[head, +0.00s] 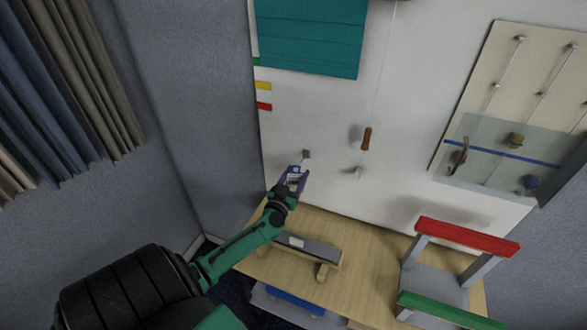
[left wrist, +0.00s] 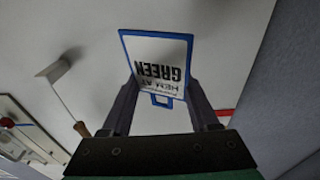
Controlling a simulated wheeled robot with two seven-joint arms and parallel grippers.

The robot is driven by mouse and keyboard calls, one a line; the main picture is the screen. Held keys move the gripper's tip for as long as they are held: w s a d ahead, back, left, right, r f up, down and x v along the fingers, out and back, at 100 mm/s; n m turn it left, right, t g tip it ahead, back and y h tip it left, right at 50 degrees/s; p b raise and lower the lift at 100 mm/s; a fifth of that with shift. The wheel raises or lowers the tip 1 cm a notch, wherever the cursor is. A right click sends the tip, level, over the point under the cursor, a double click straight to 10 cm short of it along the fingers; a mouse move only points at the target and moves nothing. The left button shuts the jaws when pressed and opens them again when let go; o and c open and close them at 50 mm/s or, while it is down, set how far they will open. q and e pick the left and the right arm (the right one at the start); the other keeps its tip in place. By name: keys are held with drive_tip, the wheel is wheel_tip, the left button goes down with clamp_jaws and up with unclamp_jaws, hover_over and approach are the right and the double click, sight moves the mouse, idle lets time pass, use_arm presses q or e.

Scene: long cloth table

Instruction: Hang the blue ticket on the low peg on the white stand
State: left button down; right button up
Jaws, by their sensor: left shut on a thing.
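My left gripper (head: 295,176) is shut on the blue ticket (head: 296,170) in front of the white stand (head: 330,110). In the left wrist view the blue ticket (left wrist: 158,58) is a white card with a blue border, dark printed text including "GREEN" and a small blue loop at one end. It sits between the two fingers of my left gripper (left wrist: 160,95). A small grey peg (head: 306,154) shows just above the ticket in the head view, apart from it. I cannot tell which is the low peg.
A teal panel (head: 312,38) is above. A wooden table (head: 370,255) below holds a low grey-topped block (head: 300,245) and a red-and-green-railed frame (head: 465,237). A clear-covered board (head: 500,155) is at right.

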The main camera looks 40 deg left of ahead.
sight(307, 158)
use_arm(q)
drive_tip(key=shift+b+x, duration=0.55)
drive_tip(key=shift+x, duration=0.25)
drive_tip(key=shift+w+a+f+b, duration=0.15)
drive_tip(key=shift+w+b, duration=0.15)
drive_tip(key=shift+w, duration=0.2)
drive_tip(key=shift+w+a+f+b, duration=0.1)
drive_tip(key=shift+w+a+b, duration=0.15)
drive_tip(key=shift+w, duration=0.25)
drive_tip(key=shift+w+a+f+b, duration=0.1)
drive_tip(key=shift+w+a+b, duration=0.05)
drive_tip(key=shift+w+b, duration=0.4)
drive_tip(key=shift+w+a+f, duration=0.15)
drive_tip(key=shift+w, duration=0.45)
drive_tip(key=shift+c, duration=0.6)
unclamp_jaws()
drive_tip(key=shift+s, duration=0.1)
